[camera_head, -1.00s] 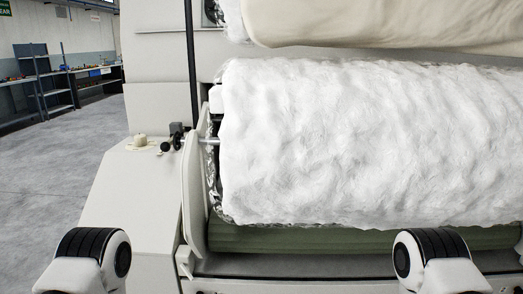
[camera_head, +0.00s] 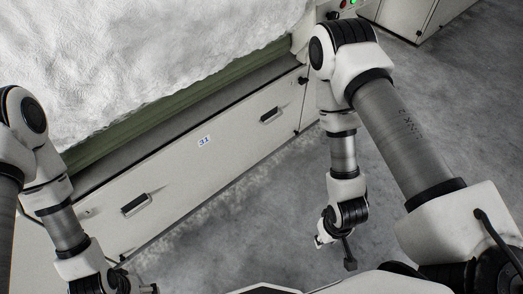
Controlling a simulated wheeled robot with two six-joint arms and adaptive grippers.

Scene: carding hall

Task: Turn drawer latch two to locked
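A long pale drawer front (camera_head: 215,165) runs diagonally under the white fleece-covered roller. It has two dark recessed handles, one at the left (camera_head: 135,204) and one at the right (camera_head: 270,115). A small dark fitting (camera_head: 302,80) sits near its upper right end, and a small pale fitting (camera_head: 86,212) near its left end; I cannot tell whether either is latch two or how it is turned. My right gripper (camera_head: 335,252) hangs over the floor, apart from the drawer; its finger opening is unclear. My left gripper (camera_head: 148,289) is at the bottom edge, partly cut off.
A label reading 31 (camera_head: 204,141) is on the drawer front. The white roller (camera_head: 140,60) and green strip (camera_head: 150,120) lie above it. A panel with red and green buttons (camera_head: 345,6) is at the top. Grey floor (camera_head: 245,225) is open in front.

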